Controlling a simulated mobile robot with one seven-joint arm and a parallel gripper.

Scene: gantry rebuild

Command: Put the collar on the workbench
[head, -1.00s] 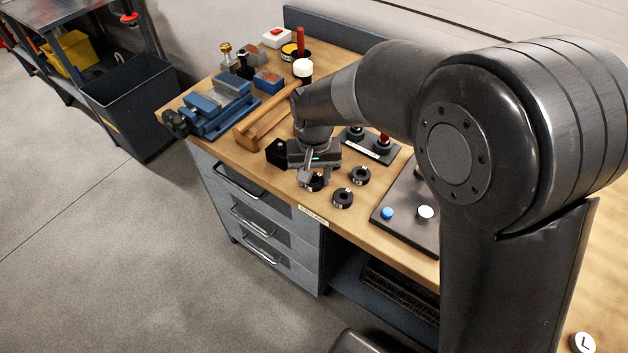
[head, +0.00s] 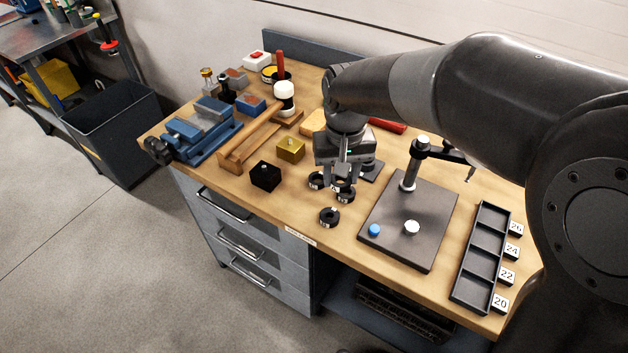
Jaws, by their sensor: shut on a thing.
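My gripper (head: 340,180) points down over the middle of the wooden workbench (head: 300,205). It is shut on a small dark ring with a pale label, the collar (head: 341,185), which is partly hidden by the fingers. Similar black collars lie around it: one at left (head: 316,180), one close under the right finger (head: 346,196) and one in front (head: 329,216). The held collar overlaps the right one in view, so I cannot tell whether they touch or how high it is.
A dark plate with a post (head: 430,200) and a slotted tray (head: 468,285) with number labels stand to the right. A black block (head: 265,177), a gold block (head: 290,150) and a blue vise (head: 205,135) are at left. The front edge near the drawers is clear.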

